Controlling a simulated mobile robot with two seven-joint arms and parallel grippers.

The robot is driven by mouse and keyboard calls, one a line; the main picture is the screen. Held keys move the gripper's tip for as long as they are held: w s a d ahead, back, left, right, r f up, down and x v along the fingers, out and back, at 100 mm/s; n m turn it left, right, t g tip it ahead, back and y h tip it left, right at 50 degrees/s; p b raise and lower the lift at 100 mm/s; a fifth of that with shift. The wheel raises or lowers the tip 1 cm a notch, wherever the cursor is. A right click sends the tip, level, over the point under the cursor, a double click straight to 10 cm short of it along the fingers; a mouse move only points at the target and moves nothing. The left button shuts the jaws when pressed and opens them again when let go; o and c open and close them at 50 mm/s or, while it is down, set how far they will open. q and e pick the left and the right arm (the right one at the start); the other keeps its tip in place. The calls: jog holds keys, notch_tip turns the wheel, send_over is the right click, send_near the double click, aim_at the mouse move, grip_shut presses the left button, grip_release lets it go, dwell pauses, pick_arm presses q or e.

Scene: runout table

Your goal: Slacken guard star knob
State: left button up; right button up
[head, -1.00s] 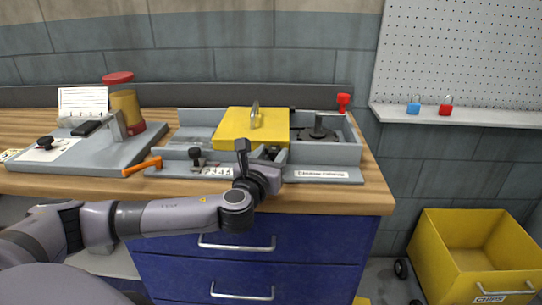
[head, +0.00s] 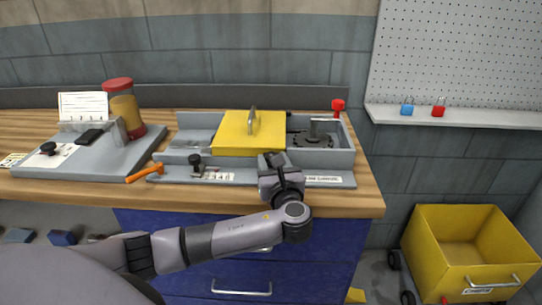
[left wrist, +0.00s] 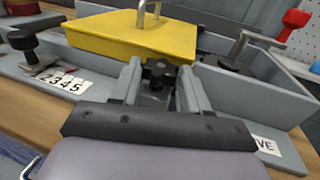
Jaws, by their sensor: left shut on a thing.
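The yellow guard (head: 250,133) with a metal handle lies over the middle of the grey machine bed (head: 335,158). In the left wrist view a black star knob (left wrist: 158,74) sits at the front edge of the guard (left wrist: 130,38). My left gripper (head: 274,160) reaches the front of the bed below the guard. Its two grey fingers stand on either side of the star knob and are shut on it. In the head view the gripper hides this knob. My right gripper is in neither view.
Another black knob (head: 195,160) stands by a number scale (head: 214,176). An orange lever (head: 144,173) sticks out at the bed's left end. A red knob (head: 338,104) stands at the back right. A jar (head: 123,108) and grey plate (head: 90,163) are left. A yellow cart (head: 425,238) stands right.

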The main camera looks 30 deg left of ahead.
pick_arm(q)
jog(key=shift+w+d+n+g+y+p, duration=0.1)
jog(key=shift+n+g+y+p, duration=0.25)
jog(key=shift+n+g+y, duration=0.55)
jog(key=shift+g, duration=0.4)
jog(key=o, duration=1.1)
jog(key=shift+c, duration=0.2)
jog(key=shift+v, duration=3.55)
jog(key=shift+f, duration=0.1)
